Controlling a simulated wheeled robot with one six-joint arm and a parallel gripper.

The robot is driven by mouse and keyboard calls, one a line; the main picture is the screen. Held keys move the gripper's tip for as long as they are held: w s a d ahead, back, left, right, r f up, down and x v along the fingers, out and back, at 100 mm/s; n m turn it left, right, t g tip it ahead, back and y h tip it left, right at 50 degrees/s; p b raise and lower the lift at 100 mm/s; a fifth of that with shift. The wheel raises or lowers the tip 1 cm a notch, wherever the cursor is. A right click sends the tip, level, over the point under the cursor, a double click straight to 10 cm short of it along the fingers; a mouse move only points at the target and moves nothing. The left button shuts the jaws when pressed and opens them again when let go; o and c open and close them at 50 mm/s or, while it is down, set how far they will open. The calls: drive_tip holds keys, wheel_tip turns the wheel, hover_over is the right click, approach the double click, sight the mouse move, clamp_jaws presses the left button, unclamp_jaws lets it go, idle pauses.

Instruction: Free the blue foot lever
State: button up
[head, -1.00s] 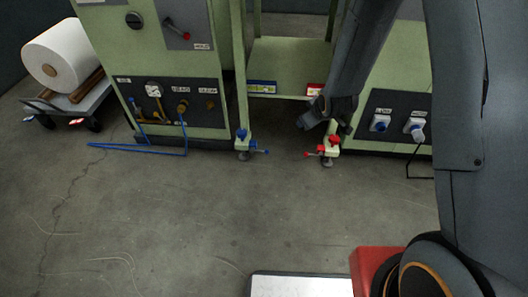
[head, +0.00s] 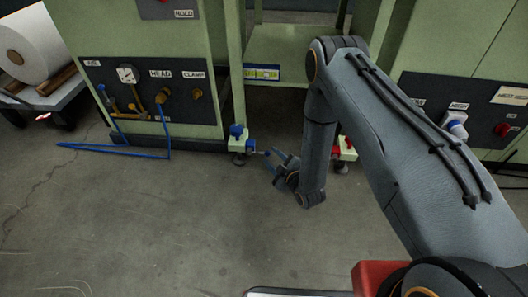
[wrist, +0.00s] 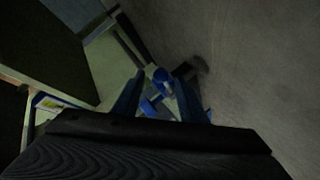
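The blue foot lever (head: 258,152) sticks out low from the foot of the left machine's front leg, under a blue knob (head: 237,131). My gripper (head: 272,160) is just right of the lever in the head view, close to the floor, its fingers pointing at it. In the wrist view the blue knob (wrist: 161,76) and a blue lever end (wrist: 149,107) show between the two spread fingers. The gripper is open; I cannot tell whether a finger touches the lever. A matching red foot part (head: 345,145) is partly hidden behind my arm.
The left machine (head: 215,60) carries a gauge panel, and a blue hose (head: 100,148) lies on the floor beside it. A cart with a white roll (head: 25,45) stands at the far left. The right machine has a switch panel (head: 480,118).

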drive_tip(key=b+x, duration=0.4)
drive_tip(key=x, duration=0.4)
drive_tip(key=shift+f, duration=0.1)
clamp_jaws()
